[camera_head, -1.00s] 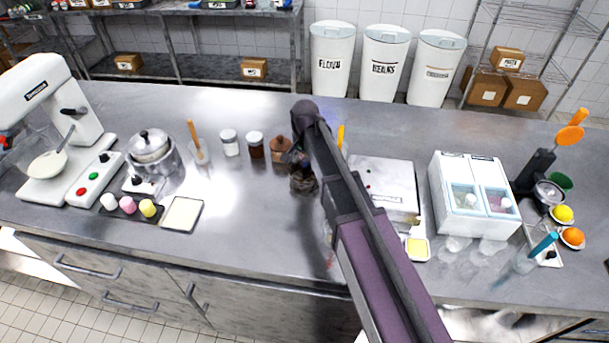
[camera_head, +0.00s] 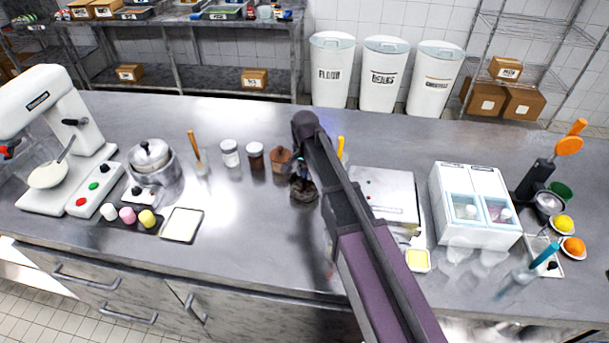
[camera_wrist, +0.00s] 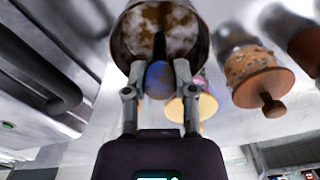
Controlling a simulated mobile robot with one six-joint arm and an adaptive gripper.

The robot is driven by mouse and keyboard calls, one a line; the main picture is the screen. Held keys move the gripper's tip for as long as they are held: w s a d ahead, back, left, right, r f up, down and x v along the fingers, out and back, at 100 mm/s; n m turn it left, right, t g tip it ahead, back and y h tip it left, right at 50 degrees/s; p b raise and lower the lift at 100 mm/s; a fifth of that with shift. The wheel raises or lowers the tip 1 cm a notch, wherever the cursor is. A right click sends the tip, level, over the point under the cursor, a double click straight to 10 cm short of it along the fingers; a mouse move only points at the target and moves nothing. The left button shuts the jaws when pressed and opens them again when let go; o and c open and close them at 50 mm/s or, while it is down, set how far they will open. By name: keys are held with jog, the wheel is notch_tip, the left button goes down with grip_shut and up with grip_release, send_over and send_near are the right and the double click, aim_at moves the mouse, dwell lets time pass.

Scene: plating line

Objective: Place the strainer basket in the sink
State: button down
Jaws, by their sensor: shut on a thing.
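The strainer basket, as far as I can tell, is the round dark metal cup (camera_wrist: 190,25) at the top of the wrist view. It is stained brown and white inside, with a dark central post ending in a blue knob (camera_wrist: 160,85). My gripper (camera_wrist: 159,72) is shut on this knob. In the head view the basket shows as a small dark shape (camera_head: 303,190) below the end of my arm, at the middle of the counter. My arm hides part of it, and whether it touches the counter is unclear. I cannot make out a sink in either view.
Jars (camera_head: 230,153) and a brown lidded pot (camera_head: 281,160) stand just left of the basket. A metal box (camera_head: 385,195) and a white two-bin dispenser (camera_head: 472,207) stand right. A mixer (camera_head: 50,120) is far left. Bare counter (camera_head: 240,230) lies in front.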

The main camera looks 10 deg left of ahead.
jog(key=shift+r+p, duration=4.85)
jog(key=shift+r, duration=0.1)
jog(key=shift+f, duration=0.15)
